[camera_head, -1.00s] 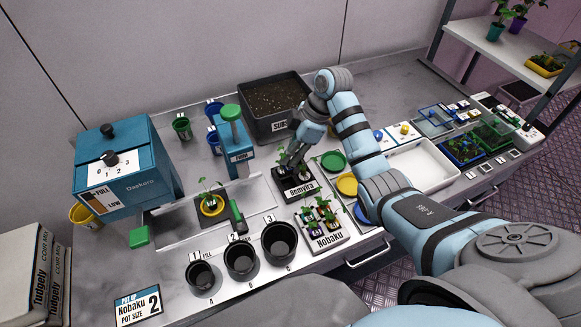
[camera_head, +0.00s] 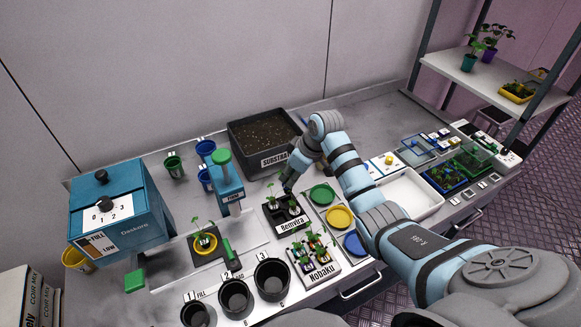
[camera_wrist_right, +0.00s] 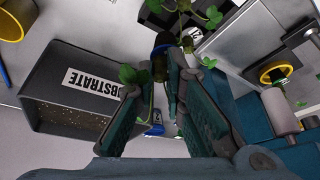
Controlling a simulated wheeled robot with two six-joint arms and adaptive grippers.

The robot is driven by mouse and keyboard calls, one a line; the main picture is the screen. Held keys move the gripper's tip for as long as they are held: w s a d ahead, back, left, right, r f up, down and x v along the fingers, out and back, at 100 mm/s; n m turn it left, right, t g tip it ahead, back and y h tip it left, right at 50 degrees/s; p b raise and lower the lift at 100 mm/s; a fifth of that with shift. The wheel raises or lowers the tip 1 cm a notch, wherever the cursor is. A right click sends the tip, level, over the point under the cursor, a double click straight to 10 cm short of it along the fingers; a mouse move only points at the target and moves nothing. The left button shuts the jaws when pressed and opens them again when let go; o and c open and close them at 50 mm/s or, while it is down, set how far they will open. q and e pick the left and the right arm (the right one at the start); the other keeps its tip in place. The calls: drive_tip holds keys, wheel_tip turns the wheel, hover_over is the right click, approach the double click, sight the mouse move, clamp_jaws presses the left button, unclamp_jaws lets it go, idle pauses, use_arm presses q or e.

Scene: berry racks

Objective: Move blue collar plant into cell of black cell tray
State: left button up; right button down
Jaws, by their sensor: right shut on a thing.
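My right gripper (camera_head: 288,187) is shut, pointing down at the back of the black cell tray labelled Remvira (camera_head: 288,226). In the right wrist view my right gripper (camera_wrist_right: 158,84) has its fingers around a plant with a dark blue collar (camera_wrist_right: 162,40); a green leaf shows beside the left finger. Small leafy plants with pale collars stand in the black tray, near the fingertips. The fingers partly hide the held plant, and I cannot tell whether it touches the tray. My left gripper is not in view.
The tray labelled Nobaku (camera_head: 322,271) holds several plants in front. The substrate bin (camera_head: 238,150) is behind. A blue press (camera_head: 229,185) stands left of the black tray. Green (camera_head: 322,194), yellow (camera_head: 340,217) and blue (camera_head: 355,243) discs lie to the right.

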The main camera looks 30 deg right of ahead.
drive_tip(key=shift+f+b, duration=1.5)
drive_tip(key=shift+f, duration=1.9)
drive_tip(key=c, duration=1.6)
unclamp_jaws()
wheel_tip(320, 180, up, 3)
drive_tip(key=p, duration=0.3)
drive_tip(key=shift+p, duration=0.35)
drive_tip(key=shift+r, duration=0.45)
drive_tip(key=shift+r+b, duration=0.35)
drive_tip(key=shift+r, duration=2.3)
